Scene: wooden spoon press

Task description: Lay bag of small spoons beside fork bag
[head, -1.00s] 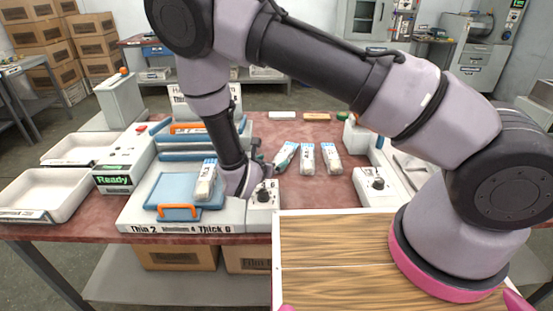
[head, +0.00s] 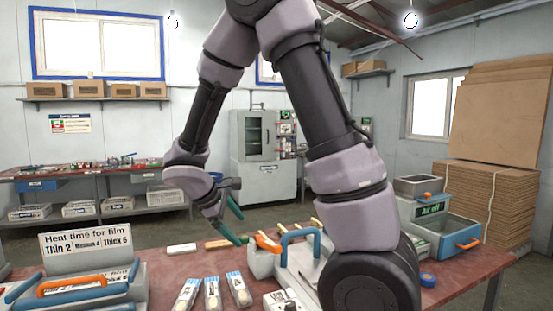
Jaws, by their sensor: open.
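Three clear bags with blue-and-white tops lie side by side on the red table at the bottom of the head view: a left bag (head: 186,295), a middle bag (head: 212,293) and a right bag (head: 239,290). Their labels are too small to read, so I cannot tell which holds small spoons or forks.
A device with blue and orange handles (head: 290,250) stands right of the bags. The heat-time sign (head: 88,249) and an orange-handled holder (head: 75,287) are at left. Small white (head: 181,248) and wooden blocks (head: 218,244) lie behind the bags. A blue bin (head: 455,243) is at right.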

